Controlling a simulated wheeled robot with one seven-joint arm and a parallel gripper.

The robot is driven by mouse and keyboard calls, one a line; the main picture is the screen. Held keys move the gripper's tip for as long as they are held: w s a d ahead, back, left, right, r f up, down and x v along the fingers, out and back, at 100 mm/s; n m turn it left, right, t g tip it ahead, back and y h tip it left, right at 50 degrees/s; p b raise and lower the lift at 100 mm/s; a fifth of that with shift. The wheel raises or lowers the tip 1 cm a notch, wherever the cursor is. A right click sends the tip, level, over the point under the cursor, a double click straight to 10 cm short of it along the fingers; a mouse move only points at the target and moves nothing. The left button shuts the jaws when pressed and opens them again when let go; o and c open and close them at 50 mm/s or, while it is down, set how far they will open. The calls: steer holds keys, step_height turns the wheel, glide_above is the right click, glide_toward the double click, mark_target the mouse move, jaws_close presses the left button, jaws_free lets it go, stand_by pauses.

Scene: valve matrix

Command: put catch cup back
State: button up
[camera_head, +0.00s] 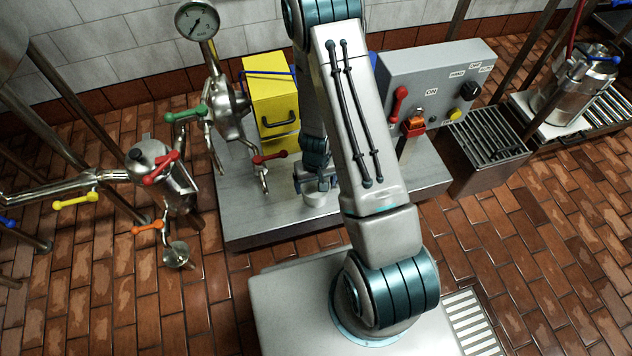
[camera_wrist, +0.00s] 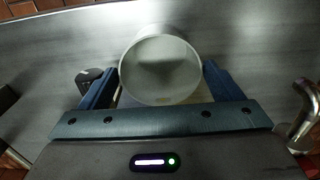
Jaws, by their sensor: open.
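A pale round cup (camera_wrist: 160,72) stands upright on the grey metal bench top, mouth toward the camera in the wrist view. It also shows as a small whitish cup (camera_head: 314,198) in the head view, just below my gripper (camera_head: 316,180). In the wrist view my gripper (camera_wrist: 160,86) is open, with one blue finger at each side of the cup. Whether the fingers touch the cup is hard to tell. My arm hides part of the bench in the head view.
The bench (camera_head: 270,215) carries a yellow box (camera_head: 272,85), a grey control box (camera_head: 432,85) and a red-handled tap (camera_head: 268,158) left of my gripper. A bent metal pipe (camera_wrist: 303,112) shows at the right in the wrist view. Valve pipework with a steel vessel (camera_head: 165,175) stands left.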

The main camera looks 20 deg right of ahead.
steer(key=s+a+r+y+p, duration=0.1)
steer(key=s+r+p, duration=0.15)
steer(key=r, duration=1.15)
steer(key=s+a+r+p, duration=0.1)
steer(key=r+p, duration=0.3)
steer(key=r, duration=1)
steer(key=s+d+r+t+h, duration=0.1)
steer(key=s+r, duration=0.9)
steer(key=r, duration=0.2)
steer(key=shift+d, duration=0.3)
steer(key=shift+s, duration=0.1)
step_height(320, 180, up, 33)
steer(key=t+p, duration=0.1)
steer(key=p, duration=2.8)
steer(key=shift+d+r+t+p, duration=0.15)
steer(key=shift+d+t+p, duration=0.05)
steer(key=shift+t+p, duration=0.15)
